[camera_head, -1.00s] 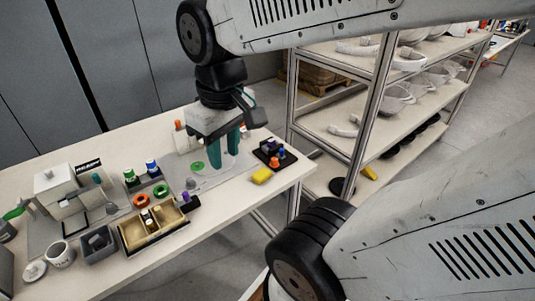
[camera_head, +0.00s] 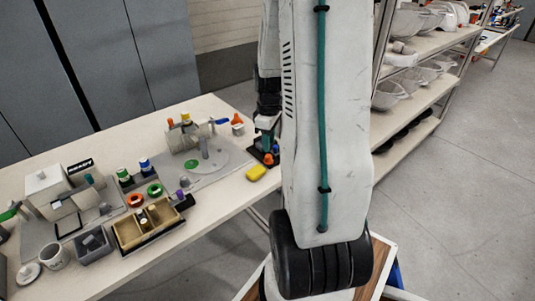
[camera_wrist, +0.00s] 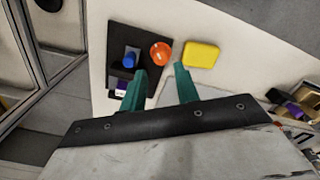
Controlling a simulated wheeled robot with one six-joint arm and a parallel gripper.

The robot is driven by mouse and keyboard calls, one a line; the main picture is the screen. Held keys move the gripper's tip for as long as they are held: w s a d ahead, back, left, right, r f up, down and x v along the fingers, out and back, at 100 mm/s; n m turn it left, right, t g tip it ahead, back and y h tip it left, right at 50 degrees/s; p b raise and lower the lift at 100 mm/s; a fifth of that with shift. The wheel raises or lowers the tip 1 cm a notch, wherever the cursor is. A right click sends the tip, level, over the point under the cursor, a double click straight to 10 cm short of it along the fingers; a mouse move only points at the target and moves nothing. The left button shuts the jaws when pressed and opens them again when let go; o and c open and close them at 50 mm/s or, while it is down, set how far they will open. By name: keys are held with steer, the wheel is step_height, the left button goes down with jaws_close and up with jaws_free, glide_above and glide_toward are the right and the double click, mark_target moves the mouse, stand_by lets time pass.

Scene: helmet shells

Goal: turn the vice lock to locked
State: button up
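A grey vice-like fixture (camera_head: 183,137) stands on a grey plate at the back of the table, with a rounded grey post (camera_head: 205,147) beside it. A blue lever-like piece (camera_head: 220,121) shows at its right; I cannot tell whether this is the vice lock or how it is set. My gripper (camera_wrist: 160,88) is open and empty, its two green fingers apart. My arm hides part of the board in the head view.
A yellow block (camera_head: 256,173) lies beside the black board. Shelves with helmet shells (camera_head: 391,94) stand to the right, behind my arm.

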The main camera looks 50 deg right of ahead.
mark_target(269, 155)
steer(key=shift+f, duration=2.8)
steer(key=shift+a, duration=0.1)
jaws_close()
